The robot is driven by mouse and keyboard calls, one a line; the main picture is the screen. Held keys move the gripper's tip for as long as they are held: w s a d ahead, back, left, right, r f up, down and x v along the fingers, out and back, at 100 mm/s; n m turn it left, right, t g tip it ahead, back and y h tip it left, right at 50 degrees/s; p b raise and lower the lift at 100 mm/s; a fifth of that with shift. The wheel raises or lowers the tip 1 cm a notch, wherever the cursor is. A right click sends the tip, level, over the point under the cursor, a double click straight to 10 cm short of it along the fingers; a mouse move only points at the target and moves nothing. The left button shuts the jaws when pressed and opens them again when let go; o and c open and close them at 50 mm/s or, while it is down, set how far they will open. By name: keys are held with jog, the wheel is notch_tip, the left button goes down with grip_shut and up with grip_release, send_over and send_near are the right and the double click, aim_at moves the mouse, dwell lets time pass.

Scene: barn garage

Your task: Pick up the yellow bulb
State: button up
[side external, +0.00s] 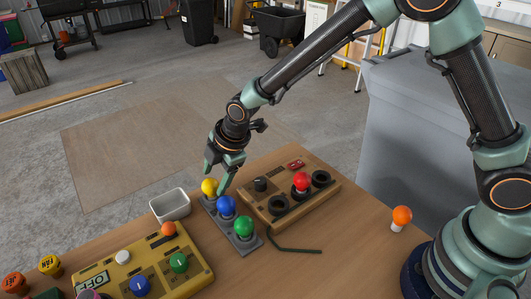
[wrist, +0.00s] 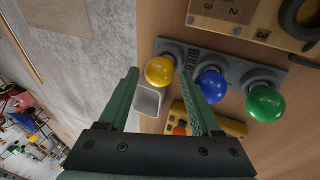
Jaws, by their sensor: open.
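The yellow bulb (side external: 209,187) stands at the far end of a grey holder (side external: 244,247), in a row with a blue bulb (side external: 226,206) and a green bulb (side external: 243,225). My gripper (side external: 222,175) is open just above the yellow bulb in the side view. In the wrist view, the yellow bulb (wrist: 160,71) shows between and beyond the open fingers of my gripper (wrist: 158,85). The blue bulb (wrist: 211,86) is close beside the right finger, and the green bulb (wrist: 265,104) is farther right. I cannot tell whether a finger touches a bulb.
A wooden board (side external: 329,192) with sockets and a red bulb (side external: 302,181) lies right of the holder. A small grey bin (side external: 170,206) stands left. A yellow box (side external: 198,272) with coloured knobs is in front. An orange bulb (side external: 402,215) stands near my base. A dark green rod (side external: 293,249) lies on the table.

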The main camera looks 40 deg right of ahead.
jog(key=shift+x, duration=1.35)
grip_shut()
jog(key=shift+r, duration=0.1)
